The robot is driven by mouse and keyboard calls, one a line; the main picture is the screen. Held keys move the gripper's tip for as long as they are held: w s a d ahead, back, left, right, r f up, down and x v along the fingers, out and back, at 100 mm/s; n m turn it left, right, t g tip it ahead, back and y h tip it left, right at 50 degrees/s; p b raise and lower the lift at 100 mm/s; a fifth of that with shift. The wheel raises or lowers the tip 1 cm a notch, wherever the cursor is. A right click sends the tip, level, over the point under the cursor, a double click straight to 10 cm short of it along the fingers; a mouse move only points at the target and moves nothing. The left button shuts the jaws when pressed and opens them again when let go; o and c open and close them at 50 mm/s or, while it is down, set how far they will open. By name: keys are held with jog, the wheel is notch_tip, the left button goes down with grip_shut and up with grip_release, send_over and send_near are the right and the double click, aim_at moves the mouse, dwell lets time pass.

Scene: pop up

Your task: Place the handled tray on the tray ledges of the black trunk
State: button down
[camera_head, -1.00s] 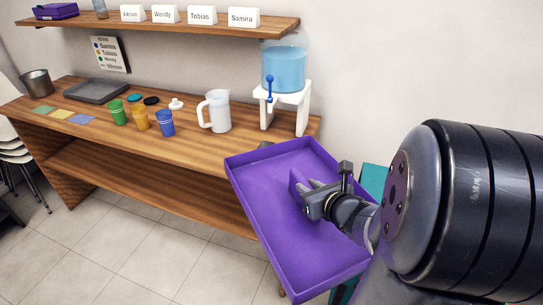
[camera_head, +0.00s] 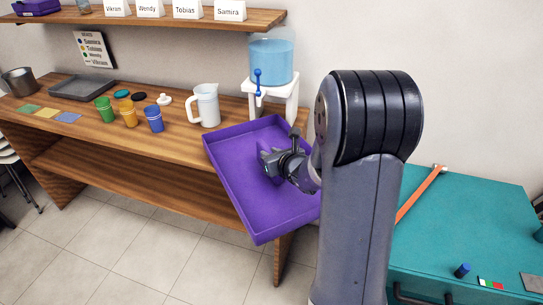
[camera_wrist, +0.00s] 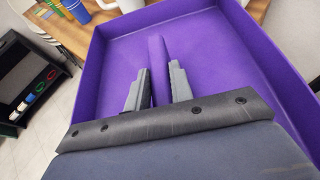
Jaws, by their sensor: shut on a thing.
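The handled tray (camera_head: 240,215) is purple, shallow and empty, with a raised handle (camera_wrist: 158,55) in its middle. It is held up in front of the wooden counter, tilted in the head view. My gripper (camera_head: 266,163) is shut on the handle. In the wrist view, my gripper (camera_wrist: 158,82) has one finger on each side of it. A black open unit (camera_wrist: 30,100) with small coloured items inside shows at the left of the wrist view. I cannot tell whether it is the black trunk. No tray ledges can be made out.
The wooden counter (camera_head: 100,150) bears several cups, a white pitcher (camera_head: 205,105), a grey tray (camera_head: 80,88) and a water dispenser (camera_head: 270,70). A teal chest (camera_head: 465,225) with an orange bar stands at right. The tiled floor at front left is clear.

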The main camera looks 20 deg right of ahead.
jog(key=shift+f, duration=0.3)
jog(key=shift+f+b, duration=0.2)
jog(key=shift+b, duration=0.1)
jog(key=c, duration=1.3)
grip_release()
jog(key=shift+o, duration=0.2)
jog(key=shift+r, duration=0.1)
